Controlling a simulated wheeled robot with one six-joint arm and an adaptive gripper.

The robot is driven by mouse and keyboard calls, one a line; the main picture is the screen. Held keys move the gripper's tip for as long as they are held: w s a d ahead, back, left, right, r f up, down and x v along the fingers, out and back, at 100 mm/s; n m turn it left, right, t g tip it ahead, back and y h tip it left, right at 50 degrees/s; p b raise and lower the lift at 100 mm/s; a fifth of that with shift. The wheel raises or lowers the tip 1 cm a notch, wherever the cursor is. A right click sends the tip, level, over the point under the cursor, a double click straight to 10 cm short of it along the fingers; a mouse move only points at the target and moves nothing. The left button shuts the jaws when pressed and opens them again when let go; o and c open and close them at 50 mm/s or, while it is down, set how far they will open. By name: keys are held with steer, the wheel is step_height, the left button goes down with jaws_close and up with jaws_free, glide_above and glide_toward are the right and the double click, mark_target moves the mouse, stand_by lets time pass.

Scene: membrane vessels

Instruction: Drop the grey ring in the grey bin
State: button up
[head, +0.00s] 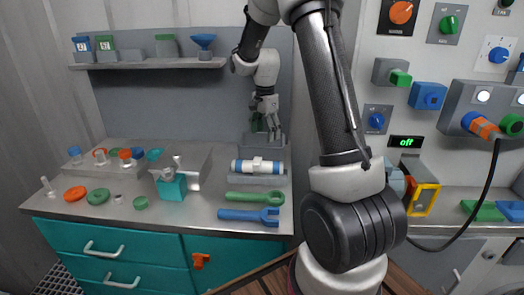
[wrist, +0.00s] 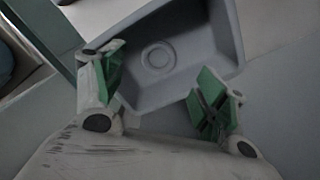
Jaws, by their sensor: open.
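The grey bin (wrist: 222,35) fills the upper middle of the wrist view. The grey ring (wrist: 158,45) shows as a round shape lying flat on the bin's floor, apart from my fingers. My gripper (wrist: 160,88) is open, with a green-padded finger on each side and nothing between them. It is above the bin's near side. In the head view my gripper (head: 265,124) points down over the bin (head: 272,141) at the back of the bench. The ring is hidden there.
A white and blue membrane vessel (head: 258,166) lies in a holder in front of the bin. A green wrench (head: 255,197) and a blue wrench (head: 248,215) lie nearer. A shelf (head: 150,63) hangs at the back left. Rings, caps and a teal block (head: 171,187) are on the left.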

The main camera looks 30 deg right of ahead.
step_height(320, 180, up, 12)
stand_by(0.4)
stand_by(0.3)
steer(key=s+a+r+n+t, duration=0.1)
steer(key=s+n, duration=0.4)
steer(key=s, duration=0.5)
steer(key=s+a+r+n+t, duration=0.1)
steer(key=s+n, duration=0.4)
steer(key=s, duration=0.5)
steer(key=s+a+r+n+t, duration=0.2)
steer(key=s+a+n, duration=0.2)
steer(key=s, duration=0.6)
steer(key=shift+s+a+n, duration=0.35)
steer(key=shift+s+n, duration=0.05)
steer(key=shift+n, duration=0.5)
